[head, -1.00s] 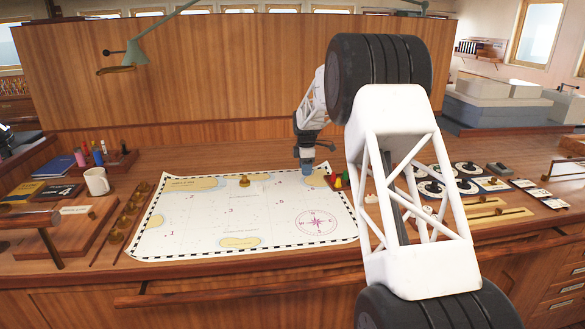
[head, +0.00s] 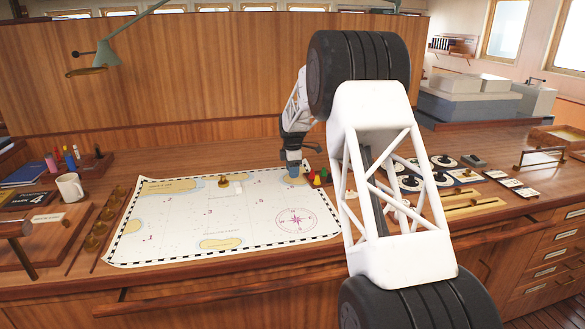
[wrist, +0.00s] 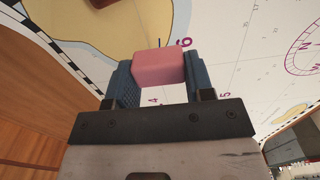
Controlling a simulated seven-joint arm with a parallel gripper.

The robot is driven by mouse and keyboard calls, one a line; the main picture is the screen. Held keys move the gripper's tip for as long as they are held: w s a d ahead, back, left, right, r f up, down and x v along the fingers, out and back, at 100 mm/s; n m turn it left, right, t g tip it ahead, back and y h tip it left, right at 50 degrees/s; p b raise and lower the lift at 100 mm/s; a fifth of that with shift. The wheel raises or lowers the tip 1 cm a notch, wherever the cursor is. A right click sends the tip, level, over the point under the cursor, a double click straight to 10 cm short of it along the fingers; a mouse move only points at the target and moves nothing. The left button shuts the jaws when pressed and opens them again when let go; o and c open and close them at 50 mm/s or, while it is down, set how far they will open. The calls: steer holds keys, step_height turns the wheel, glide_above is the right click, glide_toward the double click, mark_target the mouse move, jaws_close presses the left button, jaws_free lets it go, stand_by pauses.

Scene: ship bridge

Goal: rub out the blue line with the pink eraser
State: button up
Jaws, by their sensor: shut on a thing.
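My gripper (head: 293,170) is over the far right corner of the white chart (head: 185,222). In the wrist view its two blue fingers are shut on the pink eraser (wrist: 158,68), one on each side. The eraser is a rounded pink block, held above or against the chart; I cannot tell whether it touches. The chart's printed purple numerals and a tan patch (wrist: 90,22) show around it. A thin dark mark sticks out just past the eraser's far edge.
A small brass piece (head: 224,182) stands on the chart near its far edge. Red, yellow and green pieces (head: 317,179) stand close right of my gripper. A white mug (head: 69,187) and a pen rack (head: 78,163) are at the left. The chart's middle is mostly clear.

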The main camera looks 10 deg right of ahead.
mark_target(292, 183)
step_height(292, 183, down, 3)
steer(key=shift+r, duration=0.2)
steer(key=shift+w+a+f, duration=0.1)
steer(key=shift+w+a, duration=0.05)
steer(key=shift+a, duration=0.45)
steer(key=shift+w+a, duration=0.1)
steer(key=shift+a, duration=0.5)
steer(key=shift+s+d, duration=0.25)
steer(key=shift+d, duration=0.95)
steer(key=shift+f, duration=0.5)
stand_by(4.7)
